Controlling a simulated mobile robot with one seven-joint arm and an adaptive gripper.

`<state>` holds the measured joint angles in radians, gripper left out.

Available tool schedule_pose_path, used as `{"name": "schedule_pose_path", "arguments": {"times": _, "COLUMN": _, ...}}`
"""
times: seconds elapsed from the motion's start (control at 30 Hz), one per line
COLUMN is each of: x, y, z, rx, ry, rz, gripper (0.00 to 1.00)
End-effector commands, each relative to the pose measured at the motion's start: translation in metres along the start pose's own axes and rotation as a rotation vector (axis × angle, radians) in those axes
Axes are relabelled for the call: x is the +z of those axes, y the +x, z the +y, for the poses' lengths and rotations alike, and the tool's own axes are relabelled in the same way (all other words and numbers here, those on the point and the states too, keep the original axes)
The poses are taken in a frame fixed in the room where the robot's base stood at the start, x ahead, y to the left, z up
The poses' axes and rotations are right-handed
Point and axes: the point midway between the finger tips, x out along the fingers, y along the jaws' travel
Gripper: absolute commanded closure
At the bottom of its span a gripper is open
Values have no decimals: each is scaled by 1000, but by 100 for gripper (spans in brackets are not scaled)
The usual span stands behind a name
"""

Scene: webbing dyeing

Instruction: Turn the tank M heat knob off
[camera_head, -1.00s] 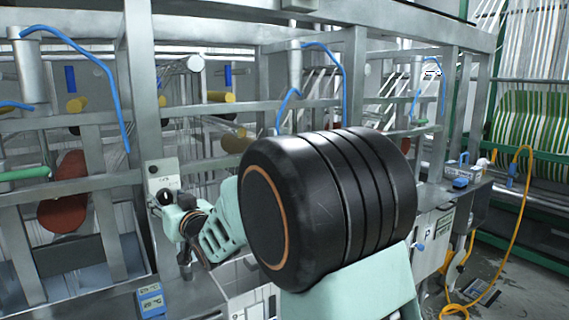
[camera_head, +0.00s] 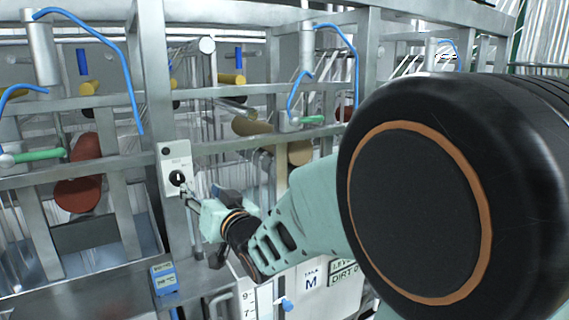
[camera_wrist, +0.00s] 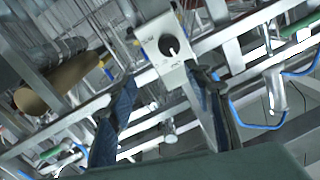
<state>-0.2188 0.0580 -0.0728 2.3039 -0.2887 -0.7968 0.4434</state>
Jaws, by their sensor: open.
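The heat knob (camera_head: 177,178) is a round black dial with a white pointer mark, set on a pale control plate (camera_head: 170,157) on a metal post. In the head view the white mark looks roughly upright. In the wrist view the knob (camera_wrist: 169,47) shows at the top middle, unobstructed, on its plate (camera_wrist: 149,34). My gripper (camera_head: 188,194) is just right of and below the knob in the head view. In the wrist view my gripper (camera_wrist: 164,80) is open, its two dark fingers apart below the plate. No contact with the knob is visible.
A white panel marked M (camera_head: 311,281) is below my wrist. A blue meter (camera_head: 164,278) sits on the metal ledge at lower left. Metal frame bars, blue hoses (camera_head: 110,55) and rollers surround the plate. My arm covers the right side of the head view.

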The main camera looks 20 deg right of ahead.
Motion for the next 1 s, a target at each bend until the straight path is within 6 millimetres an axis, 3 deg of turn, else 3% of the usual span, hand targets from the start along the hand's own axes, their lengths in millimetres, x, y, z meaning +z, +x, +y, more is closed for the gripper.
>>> {"name": "schedule_pose_path", "arguments": {"times": 0.53, "x": -45, "y": -2, "z": 94, "rx": 202, "ry": -111, "rz": -53, "gripper": 54}}
{"name": "schedule_pose_path", "arguments": {"times": 1.0, "x": -82, "y": -29, "z": 173, "rx": 370, "ry": -162, "rz": -105, "gripper": 54}}
